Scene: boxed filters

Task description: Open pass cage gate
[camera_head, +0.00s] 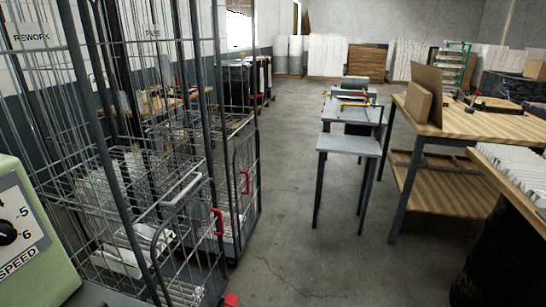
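Two tall grey wire cages stand at the left. The farther one, the pass cage (218,62), stands behind a small sign (152,32) that seems to read PASS. Its lower wire gate (246,165) has a red handle (244,182) and looks shut, though I cannot see its latch clearly. The nearer cage has a REWORK sign (31,37) and its own red handle (218,222). White boxed or pleated items lie inside the cages, partly hidden by the wires. My gripper is not in view.
A green machine (35,245) with a speed dial fills the lower left corner. A small grey table (348,146) and a wooden workbench (465,125) stand to the right. Bare concrete floor (300,255) lies between them and the cages. A red piece (231,300) shows at the bottom edge.

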